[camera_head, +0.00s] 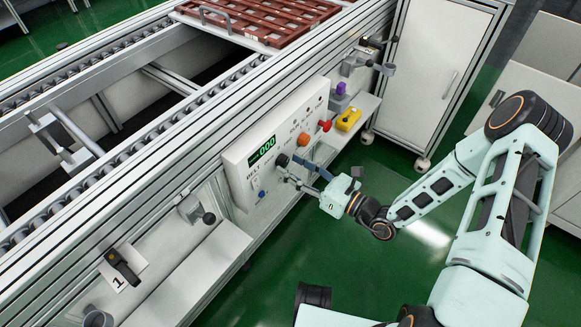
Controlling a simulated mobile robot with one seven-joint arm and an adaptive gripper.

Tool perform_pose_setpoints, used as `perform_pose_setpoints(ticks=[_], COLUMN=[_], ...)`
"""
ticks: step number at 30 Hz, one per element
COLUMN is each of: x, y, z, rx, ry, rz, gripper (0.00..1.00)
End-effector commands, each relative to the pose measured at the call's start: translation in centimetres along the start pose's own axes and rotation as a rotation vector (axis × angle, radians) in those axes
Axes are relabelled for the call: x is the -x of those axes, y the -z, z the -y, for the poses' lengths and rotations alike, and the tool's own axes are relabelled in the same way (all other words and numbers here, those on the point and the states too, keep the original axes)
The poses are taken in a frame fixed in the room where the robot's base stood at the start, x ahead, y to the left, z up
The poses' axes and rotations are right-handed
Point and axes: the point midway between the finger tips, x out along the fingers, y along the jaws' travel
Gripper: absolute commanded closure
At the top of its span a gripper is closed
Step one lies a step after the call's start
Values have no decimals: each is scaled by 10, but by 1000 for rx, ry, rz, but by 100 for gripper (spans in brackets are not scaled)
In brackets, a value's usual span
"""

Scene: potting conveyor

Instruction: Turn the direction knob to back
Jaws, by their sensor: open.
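The white control panel (240,163) is on the side of the conveyor, with a green display (262,150) reading 000. A dark round knob (282,160) sits right of the display; its label and pointer are too small to read, so I cannot tell whether it is the direction knob. An orange knob (303,139), a red knob (325,126) and a small blue control (262,193) are also on the panel. My gripper (291,169) is open in front of the panel, its fingertips close to the dark knob. I cannot tell whether they touch it.
A shelf (362,107) right of the panel bears a yellow item (348,119) and a purple-topped item (340,89). A brown tray (262,22) lies on the conveyor at the top. A white cabinet (440,60) stands behind. Green floor (330,215) is clear below my gripper.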

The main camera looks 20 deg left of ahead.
Motion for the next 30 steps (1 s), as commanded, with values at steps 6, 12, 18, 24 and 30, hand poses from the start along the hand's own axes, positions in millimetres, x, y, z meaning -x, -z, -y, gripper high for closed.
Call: perform_pose_setpoints(ticks=[6,12,18,24,30], x=[-11,-11,-11,-11,-11], y=[0,0,0,0,0], z=[0,0,0,0,0], rx=[0,0,0,0,12], ry=[-1,0,0,0,0], rz=[-1,-1,-1,-1,-1], gripper=[56,56,76,97,98])
